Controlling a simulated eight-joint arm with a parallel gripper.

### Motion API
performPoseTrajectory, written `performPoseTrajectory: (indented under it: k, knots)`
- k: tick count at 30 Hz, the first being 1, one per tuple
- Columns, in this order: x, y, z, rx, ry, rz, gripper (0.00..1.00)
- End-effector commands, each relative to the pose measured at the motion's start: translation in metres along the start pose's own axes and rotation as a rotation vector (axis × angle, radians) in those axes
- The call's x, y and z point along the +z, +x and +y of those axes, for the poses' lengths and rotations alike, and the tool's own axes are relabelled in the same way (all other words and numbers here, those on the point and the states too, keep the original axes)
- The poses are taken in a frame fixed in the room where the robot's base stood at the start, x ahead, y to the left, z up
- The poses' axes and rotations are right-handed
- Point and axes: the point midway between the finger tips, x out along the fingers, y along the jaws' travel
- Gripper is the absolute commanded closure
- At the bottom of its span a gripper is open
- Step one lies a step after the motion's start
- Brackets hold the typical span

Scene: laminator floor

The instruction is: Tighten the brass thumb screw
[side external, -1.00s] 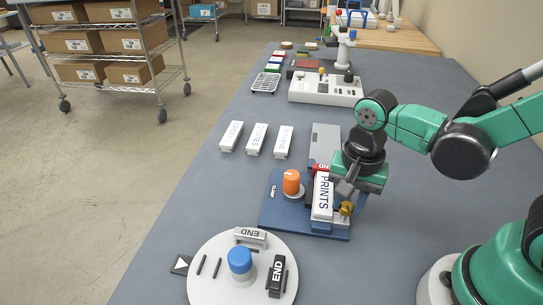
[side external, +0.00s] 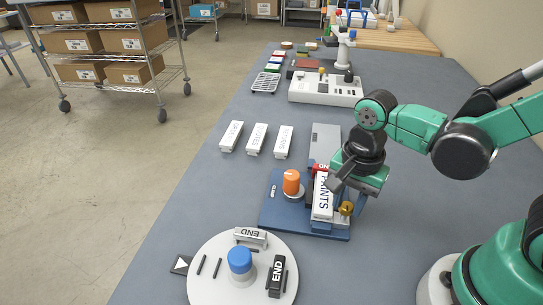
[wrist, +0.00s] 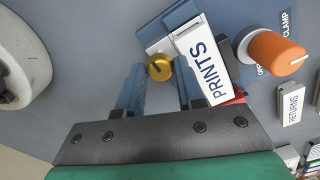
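The brass thumb screw (side external: 346,208) is at the right side of the blue fixture base (side external: 283,218), beside the white PRINTS block (side external: 322,202). In the wrist view the screw (wrist: 159,67) shows its round face with a dark slot. My gripper (side external: 346,198) is over the screw with its fingers apart. In the wrist view the two fingers of my gripper (wrist: 160,88) stand to either side below the screw, with a gap between them. I cannot tell whether a finger touches the screw. The PRINTS block (wrist: 205,62) lies close to the right finger.
An orange clamp knob (side external: 291,183) stands on the fixture left of the block. A red part (side external: 320,168) is behind the block. A round turntable (side external: 215,281) with a blue knob (side external: 240,261) is in front. Several white labelled blocks (side external: 256,140) lie behind left.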

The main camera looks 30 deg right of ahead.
Motion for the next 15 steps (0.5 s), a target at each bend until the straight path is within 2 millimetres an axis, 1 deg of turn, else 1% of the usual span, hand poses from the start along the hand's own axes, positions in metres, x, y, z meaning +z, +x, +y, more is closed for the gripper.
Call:
performPoseTrajectory:
  k: [1,3,11,15]
  knots:
    - [-0.0001,0.0001,0.0002,0.0,0.0,0.0,0.52]
    - [0.0,0.0,0.0001,0.0,0.0,0.0,0.36]
    - [0.0001,-0.0001,0.0,0.0,-0.001,-0.001,0.36]
    - [0.0001,-0.0039,-0.0002,0.0,-0.001,-0.001,0.36]
